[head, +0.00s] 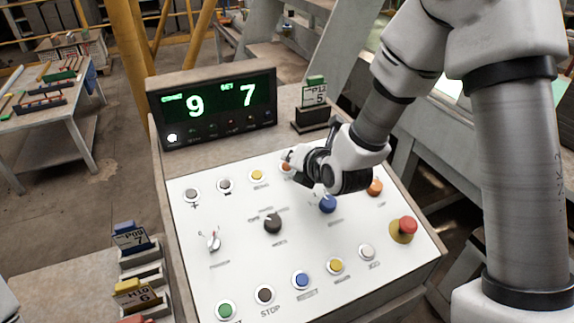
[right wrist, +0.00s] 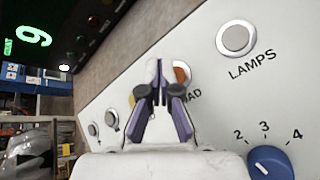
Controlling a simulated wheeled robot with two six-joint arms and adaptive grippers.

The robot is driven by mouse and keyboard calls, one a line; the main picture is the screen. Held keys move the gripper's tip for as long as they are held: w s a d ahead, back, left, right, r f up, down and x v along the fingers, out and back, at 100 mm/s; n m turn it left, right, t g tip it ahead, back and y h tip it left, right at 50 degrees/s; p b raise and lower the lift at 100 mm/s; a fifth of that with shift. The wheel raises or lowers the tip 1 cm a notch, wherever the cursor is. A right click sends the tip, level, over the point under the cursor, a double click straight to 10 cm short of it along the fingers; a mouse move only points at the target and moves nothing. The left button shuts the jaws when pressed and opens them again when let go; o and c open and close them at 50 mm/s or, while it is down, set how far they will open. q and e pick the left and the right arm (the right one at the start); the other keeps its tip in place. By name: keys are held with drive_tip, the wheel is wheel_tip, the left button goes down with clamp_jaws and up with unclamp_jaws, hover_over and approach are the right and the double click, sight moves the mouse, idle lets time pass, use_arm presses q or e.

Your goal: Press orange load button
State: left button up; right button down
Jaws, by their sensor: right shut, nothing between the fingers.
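The orange load button (head: 286,167) is in the top row of the white control panel, partly hidden by my right gripper. In the right wrist view the orange load button (right wrist: 182,74) shows just right of the fingertips, beside a label partly covered to "AD". My right gripper (head: 296,158) is shut and empty, with its fingertips at the button in the head view. It also shows shut in the right wrist view (right wrist: 160,88). I cannot tell whether the tips touch the button. My left gripper is not in view.
The panel (head: 235,245) also has a yellow button (head: 257,175), a blue knob (head: 328,204), another orange button (head: 375,187) and a red mushroom button (head: 403,229). A display (head: 215,105) reads 9 and 7. A grey LAMPS button (right wrist: 236,39) sits nearby. Card holders (head: 138,270) stand at left.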

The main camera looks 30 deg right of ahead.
drive_tip(key=shift+w+f, duration=0.15)
drive_tip(key=shift+f, duration=0.25)
drive_tip(key=shift+f+b, duration=0.4)
drive_tip(key=shift+b, duration=0.1)
idle(0.3)
drive_tip(key=shift+s+r+p, duration=0.2)
drive_tip(key=shift+r+p, duration=0.5)
drive_tip(key=shift+r, duration=0.1)
drive_tip(key=shift+r+p, duration=0.3)
drive_tip(key=r+p, duration=0.1)
drive_tip(key=r, duration=0.1)
drive_tip(key=s+r+p, duration=0.1)
drive_tip(key=r+p, duration=0.1)
drive_tip(key=shift+s+r, duration=0.1)
drive_tip(key=shift+s, duration=0.05)
